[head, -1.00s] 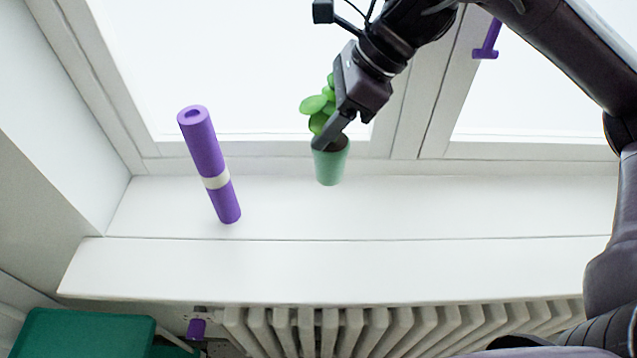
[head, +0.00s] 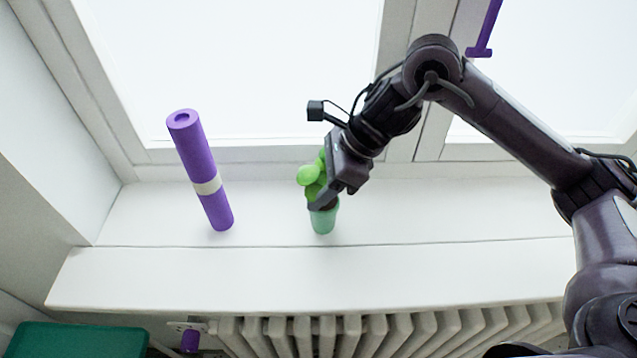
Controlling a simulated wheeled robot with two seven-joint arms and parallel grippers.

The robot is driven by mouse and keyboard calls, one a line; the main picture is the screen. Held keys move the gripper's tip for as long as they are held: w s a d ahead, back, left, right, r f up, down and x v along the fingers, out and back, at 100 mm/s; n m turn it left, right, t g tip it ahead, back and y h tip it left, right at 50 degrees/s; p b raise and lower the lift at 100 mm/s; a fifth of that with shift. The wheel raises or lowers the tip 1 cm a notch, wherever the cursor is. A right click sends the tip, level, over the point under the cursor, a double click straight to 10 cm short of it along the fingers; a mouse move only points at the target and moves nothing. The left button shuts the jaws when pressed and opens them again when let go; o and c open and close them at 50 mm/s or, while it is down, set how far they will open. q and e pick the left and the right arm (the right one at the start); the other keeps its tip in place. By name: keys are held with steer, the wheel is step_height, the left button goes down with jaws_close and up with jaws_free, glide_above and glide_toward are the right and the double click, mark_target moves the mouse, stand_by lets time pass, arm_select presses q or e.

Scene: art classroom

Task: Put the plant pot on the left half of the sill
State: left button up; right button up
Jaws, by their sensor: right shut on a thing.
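The plant pot (head: 323,220) is a small light green pot with a round-leaved green plant. It is upright at the sill, to the right of a purple roll. My right gripper (head: 322,203) is shut on the pot's rim from above and hides part of the plant. The pot's base appears at or very near the sill surface; I cannot tell if it touches. The white sill (head: 150,272) runs along under the window. My left gripper is not in view.
A purple roll with a pale band (head: 203,170) stands upright on the sill, left of the pot. A white radiator (head: 375,335) is below the sill's front edge. A purple window handle (head: 486,30) is at upper right. A green surface (head: 75,340) is at lower left.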

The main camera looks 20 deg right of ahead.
steer(key=shift+f, duration=0.15)
steer(key=o, duration=1.5)
steer(key=shift+r, duration=0.25)
steer(key=shift+p+v, duration=0.45)
steer(key=shift+v, duration=5.5)
